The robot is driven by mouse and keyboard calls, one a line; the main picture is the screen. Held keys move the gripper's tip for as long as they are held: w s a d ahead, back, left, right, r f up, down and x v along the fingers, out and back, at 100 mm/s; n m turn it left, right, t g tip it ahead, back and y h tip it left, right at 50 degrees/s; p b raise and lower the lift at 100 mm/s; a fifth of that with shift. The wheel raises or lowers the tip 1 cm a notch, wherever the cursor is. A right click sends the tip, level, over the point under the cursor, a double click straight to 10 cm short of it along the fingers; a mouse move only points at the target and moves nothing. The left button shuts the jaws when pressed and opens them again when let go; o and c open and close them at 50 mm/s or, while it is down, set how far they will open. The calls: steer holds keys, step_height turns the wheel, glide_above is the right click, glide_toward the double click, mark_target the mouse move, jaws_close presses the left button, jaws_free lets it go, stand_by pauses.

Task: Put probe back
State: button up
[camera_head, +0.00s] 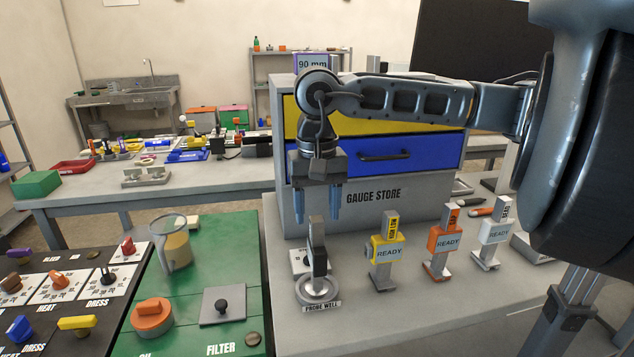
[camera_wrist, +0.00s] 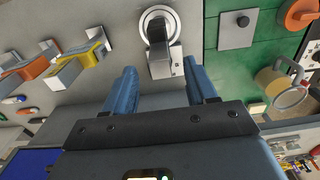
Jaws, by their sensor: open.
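The probe (camera_head: 319,262), dark with a light grey upper part, stands upright in the round metal probe well (camera_head: 304,295), labelled "PROBE WELL", at the front of the grey bench. My gripper (camera_head: 317,215) points down directly above it, open, with one blue finger on each side of the probe's top in the picture. In the wrist view the probe (camera_wrist: 157,32) rises from the ring of the well (camera_wrist: 146,18). Its light end (camera_wrist: 165,62) lies between the tips of my open gripper (camera_wrist: 161,66), with gaps visible on both sides. How deep the probe sits is hidden.
The gauge store (camera_head: 372,200) with yellow and blue drawers is close behind. Left is a green panel (camera_head: 232,270) with a jug (camera_head: 175,248), orange knob (camera_head: 152,315) and filter plate (camera_head: 223,306).

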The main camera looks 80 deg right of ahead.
step_height(320, 180, up, 7)
steer(key=shift+f+b, duration=0.1)
steer(key=shift+b, duration=0.35)
stand_by(0.4)
